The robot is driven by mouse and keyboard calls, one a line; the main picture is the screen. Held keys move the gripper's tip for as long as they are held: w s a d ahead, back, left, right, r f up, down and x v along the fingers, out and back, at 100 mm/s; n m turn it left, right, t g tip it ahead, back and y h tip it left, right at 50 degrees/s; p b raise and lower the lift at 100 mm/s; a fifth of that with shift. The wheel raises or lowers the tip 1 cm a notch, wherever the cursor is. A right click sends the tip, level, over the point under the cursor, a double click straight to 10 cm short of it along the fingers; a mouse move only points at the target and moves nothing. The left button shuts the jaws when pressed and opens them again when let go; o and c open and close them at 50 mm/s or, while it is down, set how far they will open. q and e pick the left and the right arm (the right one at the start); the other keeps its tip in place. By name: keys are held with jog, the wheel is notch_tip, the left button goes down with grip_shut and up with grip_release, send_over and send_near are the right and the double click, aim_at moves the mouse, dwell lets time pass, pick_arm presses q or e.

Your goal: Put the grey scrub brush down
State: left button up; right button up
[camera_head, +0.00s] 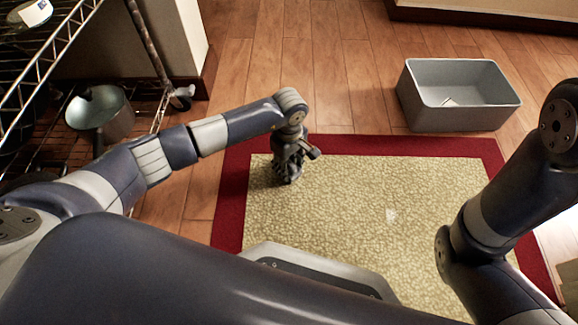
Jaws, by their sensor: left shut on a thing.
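My left gripper (289,168) points down over the upper left part of the tan mat with the red border (420,215). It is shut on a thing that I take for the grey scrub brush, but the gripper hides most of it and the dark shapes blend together. I cannot tell whether its lower end touches the mat. Of my right arm, only links show at the right edge; its gripper is out of view.
A wire shelf rack on wheels (147,45) at the left holds a metal pot (98,110). The mat's middle is clear apart from a small pale spot.

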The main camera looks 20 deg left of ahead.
aim_at(289, 163)
pick_arm(q)
jog(key=shift+r, duration=0.1)
jog(key=o, duration=0.9)
jog(key=shift+f, duration=0.2)
jog(key=shift+o, duration=0.2)
jog(key=shift+r, duration=0.15)
notch_tip(289, 163, up, 12)
jog(key=p, duration=0.9)
